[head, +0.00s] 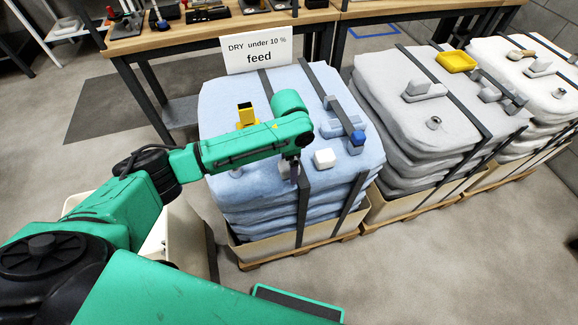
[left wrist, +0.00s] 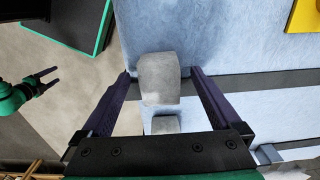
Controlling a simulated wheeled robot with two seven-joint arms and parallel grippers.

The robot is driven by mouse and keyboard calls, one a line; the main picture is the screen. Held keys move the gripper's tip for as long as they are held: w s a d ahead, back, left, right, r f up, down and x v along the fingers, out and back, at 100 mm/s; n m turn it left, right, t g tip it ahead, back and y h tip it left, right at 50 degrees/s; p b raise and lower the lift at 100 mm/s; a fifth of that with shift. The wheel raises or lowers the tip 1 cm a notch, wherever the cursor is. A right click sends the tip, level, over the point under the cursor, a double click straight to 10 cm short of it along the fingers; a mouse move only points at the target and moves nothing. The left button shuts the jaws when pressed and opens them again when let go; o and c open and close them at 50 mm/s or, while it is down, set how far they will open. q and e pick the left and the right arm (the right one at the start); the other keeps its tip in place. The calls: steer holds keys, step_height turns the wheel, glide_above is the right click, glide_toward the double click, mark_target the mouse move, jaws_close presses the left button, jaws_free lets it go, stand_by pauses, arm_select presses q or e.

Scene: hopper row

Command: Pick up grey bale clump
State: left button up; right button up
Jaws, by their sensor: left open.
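A grey bale clump (left wrist: 160,78), a rough blocky lump, lies at the edge of the blue bale stack, between the fingers of my left gripper (left wrist: 160,92) in the left wrist view. The gripper is open, with a gap between each finger and the clump. In the head view my left gripper (head: 291,175) is low over the near edge of the blue stack (head: 250,185), and the clump is mostly hidden behind it. A smaller pale block (left wrist: 165,124) shows closer to the palm, partly hidden. My right gripper (left wrist: 45,82) shows small at the left, fingers apart.
On the blue stack are a white block (head: 324,158), a yellow piece (head: 246,114), a blue-capped piece (head: 357,140) and dark straps. A feed sign (head: 257,51) stands behind. Grey bales (head: 400,105) with a yellow tray (head: 456,62) stand to the right.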

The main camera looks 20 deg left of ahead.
arm_select(q)
steer(key=c, duration=1.4)
